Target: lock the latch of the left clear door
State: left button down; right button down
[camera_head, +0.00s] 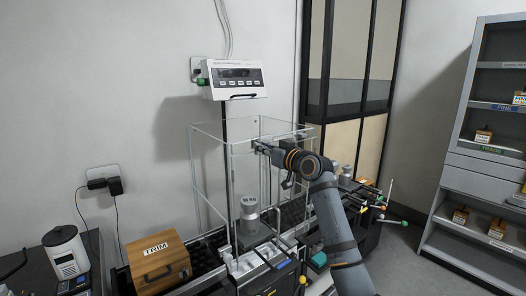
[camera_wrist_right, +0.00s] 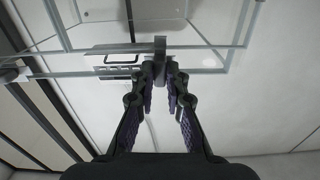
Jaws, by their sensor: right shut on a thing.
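A clear case (camera_head: 194,165) with thin transparent panels stands below a white display unit. Its edges also show in the wrist view (camera_wrist_right: 215,60). My right gripper (camera_head: 262,147) is at the upper front edge of the case. In the wrist view, my right gripper (camera_wrist_right: 161,72) is shut on a small dark grey tab, apparently the latch (camera_wrist_right: 160,47), at the panel edge. The fingers hide its lower part, and I cannot tell whether it is locked. I cannot clearly make out which panel is the left door. My left gripper is not in view.
The display unit (camera_head: 235,79) hangs above the case. A metal weight (camera_head: 249,207) stands inside the case. A wooden box marked TRIM (camera_head: 158,263) and a white canister (camera_head: 66,254) stand at the left. A grey shelf (camera_head: 470,190) is at the right.

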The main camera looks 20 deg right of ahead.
jog(key=shift+f+n, duration=0.15)
jog(key=shift+n, duration=0.25)
jog(key=c, duration=1.4)
grip_release()
jog(key=shift+o, duration=0.2)
jog(key=v, duration=1.2)
